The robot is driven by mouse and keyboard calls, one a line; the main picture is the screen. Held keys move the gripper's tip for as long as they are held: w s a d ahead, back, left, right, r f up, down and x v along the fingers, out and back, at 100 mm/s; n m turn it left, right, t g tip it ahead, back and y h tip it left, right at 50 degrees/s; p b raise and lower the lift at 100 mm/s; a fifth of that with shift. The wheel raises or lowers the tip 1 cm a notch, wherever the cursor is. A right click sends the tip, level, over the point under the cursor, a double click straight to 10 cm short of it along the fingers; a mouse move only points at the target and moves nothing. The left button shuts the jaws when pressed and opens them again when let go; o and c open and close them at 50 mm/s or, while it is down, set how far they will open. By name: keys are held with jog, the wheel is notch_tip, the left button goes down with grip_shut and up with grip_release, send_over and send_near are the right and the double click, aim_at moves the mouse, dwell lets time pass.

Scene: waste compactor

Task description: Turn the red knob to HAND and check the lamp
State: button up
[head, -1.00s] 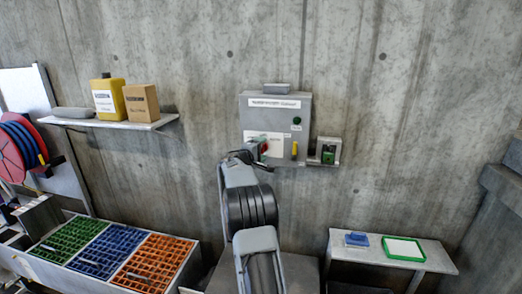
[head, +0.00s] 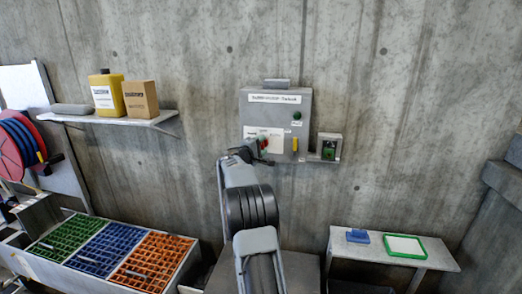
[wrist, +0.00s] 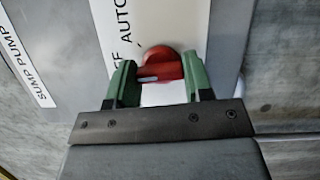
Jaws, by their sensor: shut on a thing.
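The red knob (wrist: 160,66) sits on the white label plate of the grey control box (head: 305,104). My gripper (wrist: 158,72) has its green fingers on either side of the knob, shut on it. The knob's pale mark points toward the lower left in the wrist view. The word AUTO and part of another word show beside it; HAND is not readable. In the head view the knob (head: 264,143) shows just past my gripper (head: 257,149). A dark green round lamp (head: 297,115) is at the box's upper right; it does not look lit.
A yellow part (head: 295,144) and a small box with a green piece (head: 329,148) sit right of the knob. A shelf (head: 150,118) with a yellow jug is at left, and colored trays lie below. A side table (head: 425,252) stands at right.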

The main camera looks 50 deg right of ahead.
jog(key=shift+f+n+t+h+b, duration=0.15)
jog(key=shift+n+t+h+b, duration=0.4)
jog(key=shift+n+b, duration=1.7)
jog(key=shift+f+n+t+h+b, duration=0.1)
jog(key=shift+n+t+h+b, duration=0.4)
jog(key=shift+n+b, duration=1.7)
jog(key=shift+r+t+b, duration=0.1)
jog(key=shift+t+b, duration=0.15)
jog(key=shift+b, duration=0.05)
jog(key=o, duration=0.9)
jog(key=b+v, duration=0.3)
jog(key=v, duration=1.1)
jog(key=shift+d, duration=0.1)
